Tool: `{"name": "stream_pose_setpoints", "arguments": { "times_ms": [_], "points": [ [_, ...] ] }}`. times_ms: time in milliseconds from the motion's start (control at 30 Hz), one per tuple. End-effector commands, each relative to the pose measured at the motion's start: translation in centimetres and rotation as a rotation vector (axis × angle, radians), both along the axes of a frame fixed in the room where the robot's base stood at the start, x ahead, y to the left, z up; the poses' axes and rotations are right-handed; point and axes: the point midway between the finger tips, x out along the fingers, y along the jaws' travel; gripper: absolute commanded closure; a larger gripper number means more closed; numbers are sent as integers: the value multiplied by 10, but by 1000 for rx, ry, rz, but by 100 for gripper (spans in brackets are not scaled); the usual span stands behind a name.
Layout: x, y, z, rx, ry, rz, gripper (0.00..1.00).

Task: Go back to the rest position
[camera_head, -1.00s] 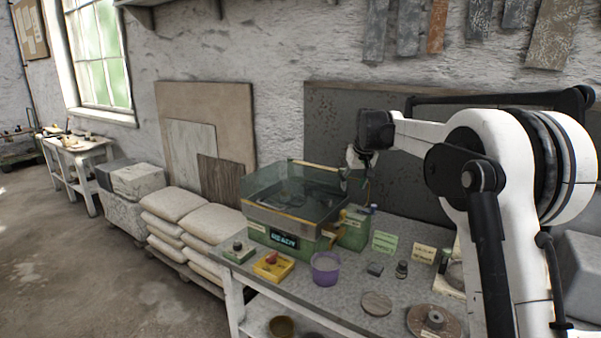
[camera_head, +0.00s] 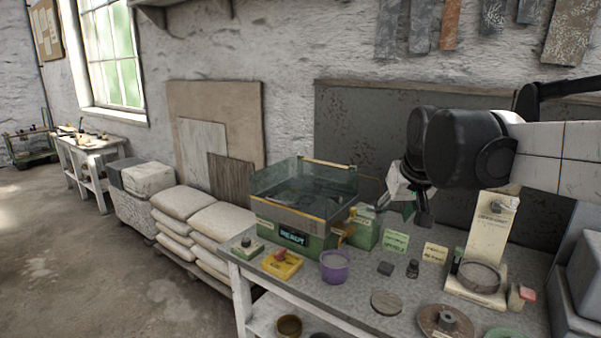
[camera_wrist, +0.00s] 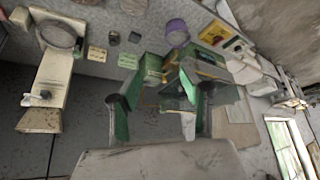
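My gripper (camera_head: 404,212) hangs in the air above the right part of the workbench (camera_head: 350,303), in front of the dark board, to the right of the glass-sided machine. Its two fingers are spread apart with nothing between them. In the wrist view the fingers (camera_wrist: 160,98) also stand apart and empty. My arm reaches in from the right edge of the head view, its white link about level.
The green machine (camera_head: 297,240) with a lit "READY" display stands on the bench. Around it are a yellow box with a red knob (camera_head: 282,263), a purple cup (camera_head: 335,267), and a tall cream stand (camera_head: 490,235). Grey blocks (camera_head: 583,271) are at the right.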

Motion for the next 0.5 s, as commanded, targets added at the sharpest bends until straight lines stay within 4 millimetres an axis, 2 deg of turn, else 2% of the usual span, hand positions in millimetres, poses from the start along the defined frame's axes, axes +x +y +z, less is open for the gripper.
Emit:
{"name": "stream_pose_setpoints", "arguments": {
  "times_ms": [33,100,267,500],
  "points": [
    [-19,0,-7,0,-6,-4,61],
    [-41,0,-14,1,-14,-10,61],
    [-93,0,-37,5,-32,-25,61],
    [-165,0,-83,9,-60,-45,61]
  ]
}}
